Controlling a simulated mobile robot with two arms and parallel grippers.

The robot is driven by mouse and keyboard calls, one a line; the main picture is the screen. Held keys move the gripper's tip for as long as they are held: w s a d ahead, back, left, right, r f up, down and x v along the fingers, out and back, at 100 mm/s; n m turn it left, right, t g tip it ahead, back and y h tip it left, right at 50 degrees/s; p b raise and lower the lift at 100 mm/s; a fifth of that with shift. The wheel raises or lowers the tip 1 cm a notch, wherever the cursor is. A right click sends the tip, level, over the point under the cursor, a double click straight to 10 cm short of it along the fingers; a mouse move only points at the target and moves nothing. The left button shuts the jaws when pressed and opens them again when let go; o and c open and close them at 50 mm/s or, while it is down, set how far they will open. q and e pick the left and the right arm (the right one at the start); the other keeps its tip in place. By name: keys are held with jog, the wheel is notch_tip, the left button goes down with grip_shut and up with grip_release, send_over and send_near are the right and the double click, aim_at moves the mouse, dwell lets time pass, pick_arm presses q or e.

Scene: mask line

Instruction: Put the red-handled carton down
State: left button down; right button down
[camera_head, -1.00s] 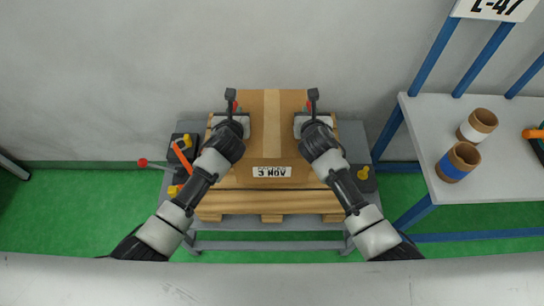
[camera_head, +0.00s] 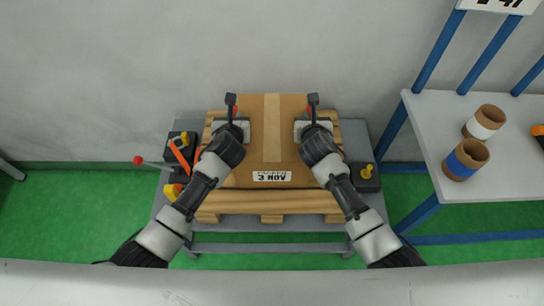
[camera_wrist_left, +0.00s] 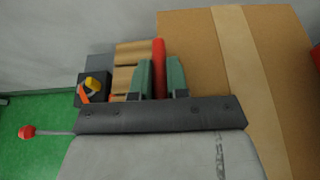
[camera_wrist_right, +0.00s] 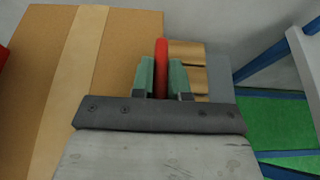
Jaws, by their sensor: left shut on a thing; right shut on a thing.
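The brown carton (camera_head: 258,155) has a pale tape strip and a front label. It is level over a wooden pallet (camera_head: 240,205) on a grey stand; I cannot tell whether it touches the pallet. My left gripper (camera_head: 231,112) is shut on the red handle on the carton's left side, seen in the left wrist view (camera_wrist_left: 159,60). My right gripper (camera_head: 314,112) is shut on the red handle on its right side, seen in the right wrist view (camera_wrist_right: 161,60). My wrists hide parts of the carton's sides.
The grey stand (camera_head: 265,235) carries dark boxes with yellow knobs (camera_head: 366,170) either side, and a red-tipped lever (camera_head: 139,160) sticks out left. A pale table (camera_head: 430,110) at right holds two brown rolls (camera_head: 466,160). A wall stands close behind.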

pick_arm(q)
jog(key=shift+f, duration=0.35)
pick_arm(e)
jog(key=shift+f, duration=0.35)
pick_arm(q)
jog(key=c, duration=1.6)
grip_release()
jog(key=shift+f+b, duration=0.2)
jog(key=shift+b, duration=0.15)
pick_arm(e)
jog(key=c, duration=1.6)
grip_release()
jog(key=shift+f, duration=0.2)
pick_arm(q)
jog(key=o, duration=0.5)
jog(key=shift+s+r, duration=0.1)
jog(key=shift+r, duration=0.05)
pick_arm(e)
jog(key=o, duration=0.5)
jog(key=shift+s+r, duration=0.1)
jog(key=shift+r, duration=0.05)
pick_arm(q)
jog(key=shift+s, duration=0.1)
jog(key=v, duration=1.1)
jog(key=shift+s+r, duration=0.15)
jog(key=shift+s, duration=0.2)
pick_arm(e)
jog(key=v, duration=1.2)
